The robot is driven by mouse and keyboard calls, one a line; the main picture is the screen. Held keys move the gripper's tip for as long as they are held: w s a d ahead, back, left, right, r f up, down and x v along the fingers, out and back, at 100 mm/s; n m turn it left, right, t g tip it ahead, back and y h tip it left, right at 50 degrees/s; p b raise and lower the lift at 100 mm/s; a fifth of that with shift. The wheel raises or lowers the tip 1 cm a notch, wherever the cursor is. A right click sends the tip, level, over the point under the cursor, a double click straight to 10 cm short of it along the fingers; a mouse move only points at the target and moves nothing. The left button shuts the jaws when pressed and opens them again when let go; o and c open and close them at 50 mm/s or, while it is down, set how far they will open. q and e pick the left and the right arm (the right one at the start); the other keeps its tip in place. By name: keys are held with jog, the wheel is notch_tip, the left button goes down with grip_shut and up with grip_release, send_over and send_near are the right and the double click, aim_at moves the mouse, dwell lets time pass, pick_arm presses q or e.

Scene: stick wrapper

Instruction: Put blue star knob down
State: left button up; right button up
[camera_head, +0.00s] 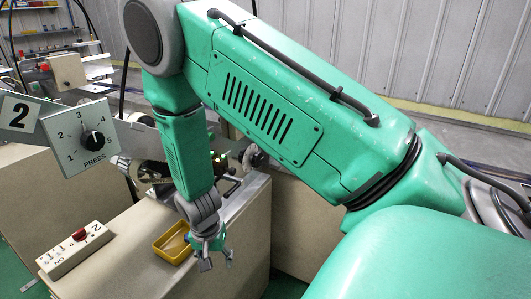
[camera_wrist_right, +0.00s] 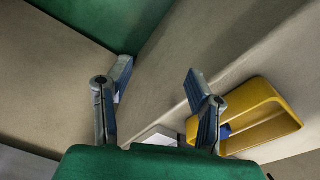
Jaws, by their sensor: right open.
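A small blue object (camera_wrist_right: 225,131), which may be the blue star knob, shows in the yellow tray (camera_wrist_right: 268,108) in the right wrist view. It is partly hidden behind a finger, and its shape cannot be told. In the head view the yellow tray (camera_head: 164,256) sits on the beige cabinet top, just left of my right gripper (camera_head: 217,261). My right gripper also shows in the right wrist view (camera_wrist_right: 158,84); its fingers are wide apart with nothing between them. My left gripper is not in view.
A beige button box (camera_head: 75,250) with a red switch lies on the cabinet top, left of the tray. A press dial panel (camera_head: 82,137) stands at the left. Machine parts (camera_head: 152,172) lie behind my right forearm. The cabinet's right edge (camera_head: 262,215) is close to my gripper.

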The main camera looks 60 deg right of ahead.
jog(key=s+a+f+n, duration=0.3)
jog(key=s+n, duration=0.3)
jog(key=s, duration=0.4)
jog(key=s+a+f+n+y, duration=0.1)
jog(key=s+a+f+n, duration=0.2)
jog(key=s+n, duration=0.4)
jog(key=s+f, duration=0.1)
jog(key=s, duration=0.2)
jog(key=shift+s+f+t, duration=0.25)
jog(key=shift+f+t, duration=0.05)
jog(key=shift+f, duration=0.1)
